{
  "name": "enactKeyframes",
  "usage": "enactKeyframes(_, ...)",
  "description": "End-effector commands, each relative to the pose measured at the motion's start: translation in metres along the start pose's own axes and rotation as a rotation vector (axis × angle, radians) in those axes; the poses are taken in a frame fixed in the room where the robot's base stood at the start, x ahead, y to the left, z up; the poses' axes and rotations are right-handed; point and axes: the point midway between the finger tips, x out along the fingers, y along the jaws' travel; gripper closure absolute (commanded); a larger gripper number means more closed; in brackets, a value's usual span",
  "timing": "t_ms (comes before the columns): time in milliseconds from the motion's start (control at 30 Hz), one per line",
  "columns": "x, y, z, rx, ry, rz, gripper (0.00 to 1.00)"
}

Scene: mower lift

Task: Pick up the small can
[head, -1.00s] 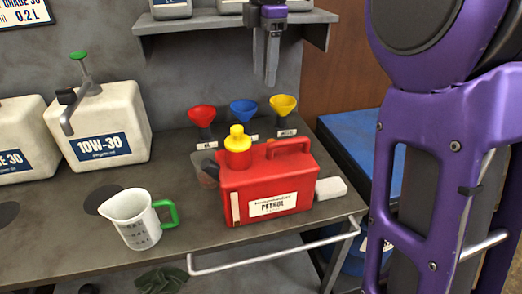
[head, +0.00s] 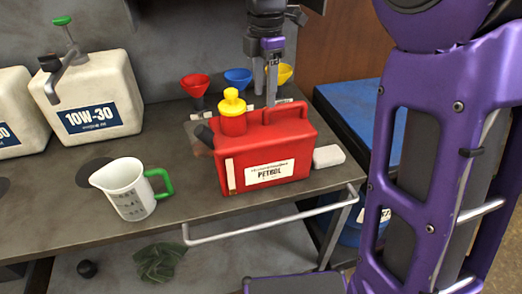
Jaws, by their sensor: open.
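The small can is a red petrol can (head: 230,176) with a yellow cap and spout, upright near the front right of the workbench (head: 150,222). Its label reads PETROL, and its handle (head: 288,112) runs along the top right. My gripper (head: 266,96) is open and points down, with the fingers seen nearly edge-on. The fingertips are at the left end of the handle in the picture. I cannot tell whether they are around the handle or behind it, or whether they touch it.
A white measuring jug (head: 126,188) with a green handle stands left of the can. White oil canisters (head: 98,85) stand at the back left. Red (head: 194,83), blue (head: 238,78) and yellow (head: 285,72) funnels are behind the can. A white block (head: 328,156) lies to its right. A metal rail (head: 265,229) runs along the front edge.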

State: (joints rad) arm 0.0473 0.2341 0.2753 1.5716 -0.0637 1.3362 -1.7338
Motion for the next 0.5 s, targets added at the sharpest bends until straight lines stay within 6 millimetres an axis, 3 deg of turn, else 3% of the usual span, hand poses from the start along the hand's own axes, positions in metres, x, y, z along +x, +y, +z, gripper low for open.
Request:
enactKeyframes(233,0.038,-0.006,0.001,0.001,0.001,-0.003,0.43)
enactKeyframes(500,0.044,-0.006,0.001,0.001,0.000,0.000,0.43)
